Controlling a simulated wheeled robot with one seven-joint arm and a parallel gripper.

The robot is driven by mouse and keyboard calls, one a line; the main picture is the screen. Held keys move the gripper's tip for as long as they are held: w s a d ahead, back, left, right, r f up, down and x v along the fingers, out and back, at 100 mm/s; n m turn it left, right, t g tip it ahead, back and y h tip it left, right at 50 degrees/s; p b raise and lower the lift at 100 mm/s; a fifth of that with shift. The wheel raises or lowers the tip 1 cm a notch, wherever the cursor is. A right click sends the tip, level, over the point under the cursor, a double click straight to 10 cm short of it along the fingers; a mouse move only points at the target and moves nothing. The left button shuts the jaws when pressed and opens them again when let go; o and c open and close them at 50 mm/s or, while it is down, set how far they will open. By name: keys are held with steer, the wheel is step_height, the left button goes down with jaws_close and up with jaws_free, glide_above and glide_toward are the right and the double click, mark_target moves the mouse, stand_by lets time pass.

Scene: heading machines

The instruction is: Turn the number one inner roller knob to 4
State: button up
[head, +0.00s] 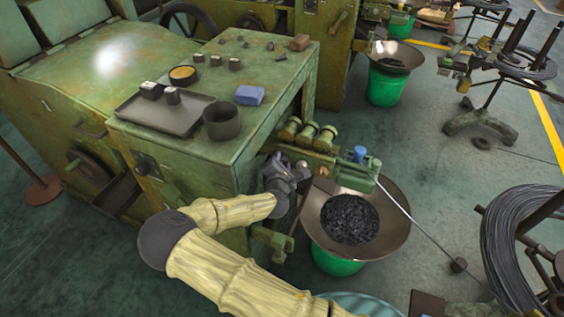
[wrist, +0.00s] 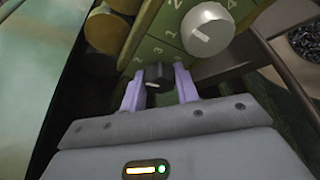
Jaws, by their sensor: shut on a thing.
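In the wrist view a small black knob (wrist: 154,72) sits on a green panel (wrist: 143,43) with pale numerals around it. My gripper (wrist: 158,78) has its two purple fingers on either side of the black knob, shut on it. A small white mark shows on the knob's near edge; which numeral it points at I cannot tell. A larger light grey knob (wrist: 208,30) with a white pointer line sits just above and right, with numerals 2 and 4 near it. In the head view my gripper (head: 285,173) is at the machine's front roller unit, and the black knob is hidden.
Several brass-coloured rollers (head: 305,133) and a blue-capped part (head: 359,153) sit beside my gripper. A wide metal bowl (head: 395,232) of dark pieces stands on a green bucket (head: 338,262) close to the right. A wire coil (head: 515,240) stands farther right.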

steer(key=shift+f, duration=0.1)
steer(key=m+t+b, duration=0.1)
steer(key=m+b, duration=0.1)
steer(key=m+y+b, duration=0.1)
steer(key=m+b, duration=0.1)
steer(key=shift+f+m+t, duration=0.15)
steer(key=shift+m+t, duration=0.15)
steer(key=shift+t, duration=0.1)
steer(key=m+t+b, duration=0.1)
steer(key=m+b, duration=0.2)
steer(key=shift+m+t, duration=0.3)
steer(key=shift+m+t+b, duration=0.3)
steer(key=shift+m+b, duration=0.35)
steer(key=shift+m, duration=0.25)
steer(key=o, duration=1)
steer(key=shift+r, duration=0.2)
steer(key=shift+r, duration=0.1)
